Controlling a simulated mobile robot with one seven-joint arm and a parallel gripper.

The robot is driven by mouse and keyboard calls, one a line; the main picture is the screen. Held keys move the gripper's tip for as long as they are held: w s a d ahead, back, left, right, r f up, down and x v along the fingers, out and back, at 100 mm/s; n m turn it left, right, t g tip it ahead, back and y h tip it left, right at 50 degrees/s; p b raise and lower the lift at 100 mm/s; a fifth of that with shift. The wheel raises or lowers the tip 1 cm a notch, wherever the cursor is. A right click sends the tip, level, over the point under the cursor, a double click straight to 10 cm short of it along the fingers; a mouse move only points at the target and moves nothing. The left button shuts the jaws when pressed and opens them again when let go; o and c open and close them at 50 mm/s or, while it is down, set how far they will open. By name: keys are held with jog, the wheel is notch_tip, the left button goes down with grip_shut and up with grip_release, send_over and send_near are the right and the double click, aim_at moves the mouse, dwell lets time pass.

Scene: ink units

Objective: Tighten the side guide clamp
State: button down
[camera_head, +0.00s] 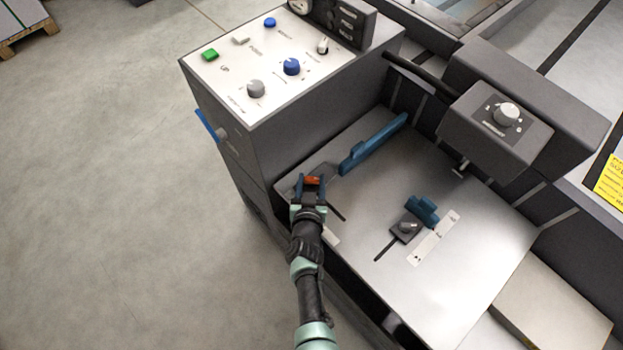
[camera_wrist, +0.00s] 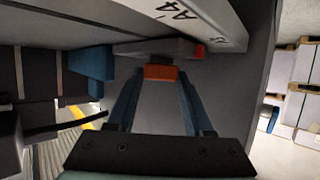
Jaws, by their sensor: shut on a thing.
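The side guide clamp's orange lever (camera_head: 312,180) is at the near left corner of the metal feed table (camera_head: 455,262). My gripper (camera_head: 311,184) is shut on this lever, with a blue finger on each side. In the wrist view the orange lever (camera_wrist: 160,72) lies between my fingertips (camera_wrist: 160,76), in front of a grey clamp block (camera_wrist: 150,48). A long blue side guide (camera_head: 373,145) lies just beyond the clamp, and a blue part of it shows in the wrist view (camera_wrist: 92,64). My fingers hide the lever's sides.
The control cabinet (camera_head: 270,140) rises behind and left of my gripper. A dark feeder head (camera_head: 497,120) overhangs the far side. The floor at left is clear.

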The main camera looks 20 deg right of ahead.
dwell(0.3)
jog(key=shift+c, duration=1.4)
grip_release()
jog(key=p+v, duration=0.9)
jog(key=v, duration=0.4)
jog(key=shift+p, duration=0.3)
